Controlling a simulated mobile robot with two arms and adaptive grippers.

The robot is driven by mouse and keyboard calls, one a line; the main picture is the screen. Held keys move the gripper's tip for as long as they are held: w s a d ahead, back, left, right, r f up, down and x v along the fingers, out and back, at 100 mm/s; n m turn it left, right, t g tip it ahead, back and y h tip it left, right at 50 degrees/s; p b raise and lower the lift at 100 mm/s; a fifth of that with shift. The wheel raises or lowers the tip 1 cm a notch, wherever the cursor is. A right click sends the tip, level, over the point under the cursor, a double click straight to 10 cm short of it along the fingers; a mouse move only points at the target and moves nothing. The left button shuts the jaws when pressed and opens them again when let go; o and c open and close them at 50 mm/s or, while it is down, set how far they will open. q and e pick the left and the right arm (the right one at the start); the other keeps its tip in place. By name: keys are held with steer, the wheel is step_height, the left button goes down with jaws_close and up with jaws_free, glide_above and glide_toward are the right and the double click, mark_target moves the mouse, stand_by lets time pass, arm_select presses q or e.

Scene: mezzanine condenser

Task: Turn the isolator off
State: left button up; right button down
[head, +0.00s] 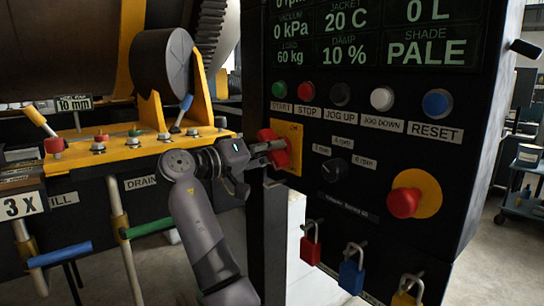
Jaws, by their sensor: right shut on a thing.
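The isolator is a red rotary handle (278,148) on a yellow plate (293,135) at the lower left of the black control panel. "ON" lettering shows faintly at the plate's upper part. My right gripper (268,147) reaches in from the left side of the panel and is shut on the red handle. The fingers hide part of the handle, so its exact angle is hard to tell. My left gripper is not in view.
The panel (440,90) carries several push buttons, a black speed knob (334,170) and a red emergency stop (403,203). Red (310,244), blue (352,268) and yellow (407,290) padlocks hang below. Yellow machinery (130,150) with levers and pipes stands left.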

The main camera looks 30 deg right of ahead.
steer(key=shift+f, duration=0.2)
stand_by(0.4)
steer(key=c, duration=1.4)
jaws_free()
steer(key=shift+r, duration=0.1)
steer(key=shift+c, duration=0.2)
steer(key=a, duration=1.2)
steer(key=shift+s, duration=0.45)
